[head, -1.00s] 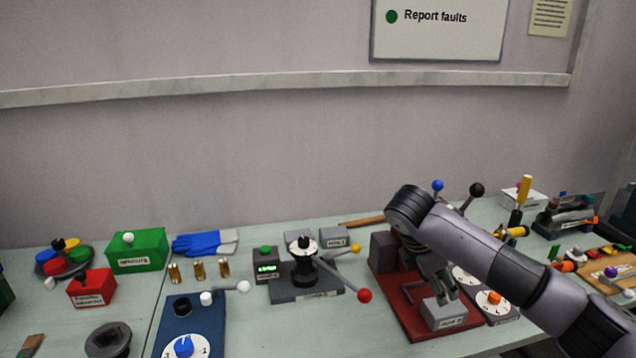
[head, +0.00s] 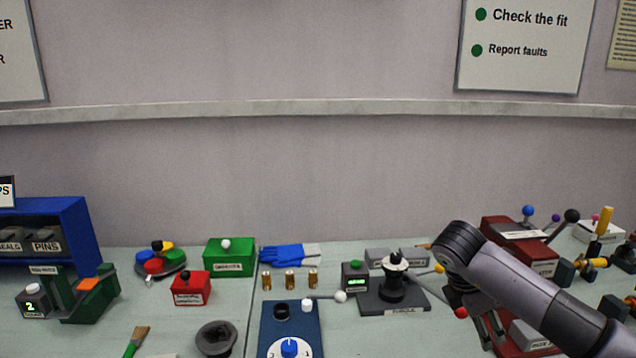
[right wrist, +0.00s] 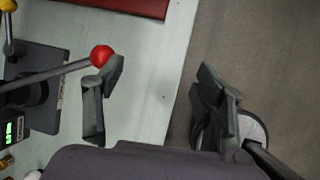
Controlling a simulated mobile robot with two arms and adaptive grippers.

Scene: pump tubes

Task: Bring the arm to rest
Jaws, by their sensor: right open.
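My right arm comes in from the lower right in the head view. Its gripper (head: 490,328) hangs down over the bench, left of the red-based fixture (head: 508,347). In the right wrist view the two fingers of this gripper (right wrist: 155,100) stand wide apart with nothing between them. The red ball (right wrist: 102,55) on the lever of the dark fixture shows beside the left finger; I cannot tell whether they touch. The dark fixture (head: 378,308) with its black knob stands just left of the gripper in the head view. My left gripper is not in view.
The bench front edge (right wrist: 182,80) runs beneath the gripper, with floor beyond. A blue panel (head: 304,325) with a dial, a green box (head: 229,257), a red box (head: 190,289) and a blue rack (head: 75,225) stand to the left. Several levers stand at the right.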

